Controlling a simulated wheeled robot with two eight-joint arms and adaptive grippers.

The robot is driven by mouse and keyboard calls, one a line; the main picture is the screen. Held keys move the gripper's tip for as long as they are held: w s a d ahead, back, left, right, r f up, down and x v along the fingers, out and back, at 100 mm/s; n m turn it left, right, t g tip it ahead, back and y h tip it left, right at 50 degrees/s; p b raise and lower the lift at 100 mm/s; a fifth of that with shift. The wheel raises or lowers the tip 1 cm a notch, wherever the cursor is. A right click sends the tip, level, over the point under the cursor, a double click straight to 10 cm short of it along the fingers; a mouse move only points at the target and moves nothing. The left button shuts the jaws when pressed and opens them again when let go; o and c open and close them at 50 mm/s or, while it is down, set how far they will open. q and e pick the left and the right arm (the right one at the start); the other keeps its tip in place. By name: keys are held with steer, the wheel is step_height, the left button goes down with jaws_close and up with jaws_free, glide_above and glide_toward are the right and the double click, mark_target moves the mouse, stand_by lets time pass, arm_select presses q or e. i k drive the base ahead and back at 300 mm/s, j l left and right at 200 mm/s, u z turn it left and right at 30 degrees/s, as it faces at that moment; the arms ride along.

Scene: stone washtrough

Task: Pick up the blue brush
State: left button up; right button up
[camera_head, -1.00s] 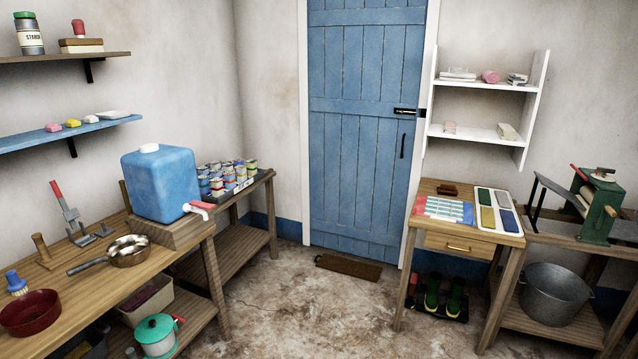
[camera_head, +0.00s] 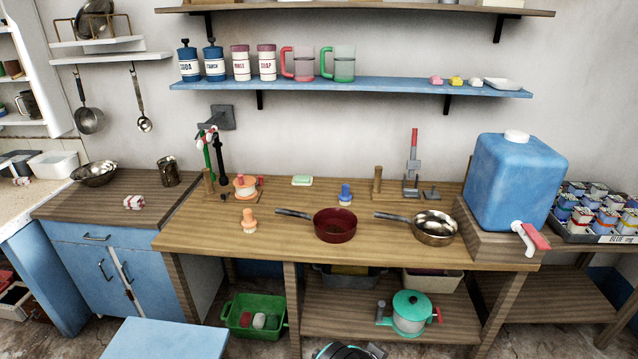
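The blue brush (camera_head: 346,194) stands on the wooden worktable (camera_head: 290,251), near its back and middle. It has a blue knobbed handle on top and pale bristles below. It stands behind the dark red pan (camera_head: 336,226), apart from it, and left of a wooden peg-like stand (camera_head: 377,181). A similar brush in orange (camera_head: 249,222) stands further left on the table. Neither of my grippers shows in this view.
A metal pan (camera_head: 434,228) and a large blue water container (camera_head: 514,182) are on the right of the table. An orange-and-white item (camera_head: 245,186) stands at its back left. A blue shelf (camera_head: 350,87) hangs above. A blue surface (camera_head: 165,339) stands low in front at left.

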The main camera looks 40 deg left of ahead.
mark_target(345, 197)
steer(key=i+j+u, duration=0.2)
steer(key=i+u, duration=1.15)
steer(key=u, duration=0.3)
steer(key=i+u, duration=0.1)
steer(key=u, duration=0.35)
steer(key=i+l+u, duration=0.1)
steer(key=u, duration=0.4)
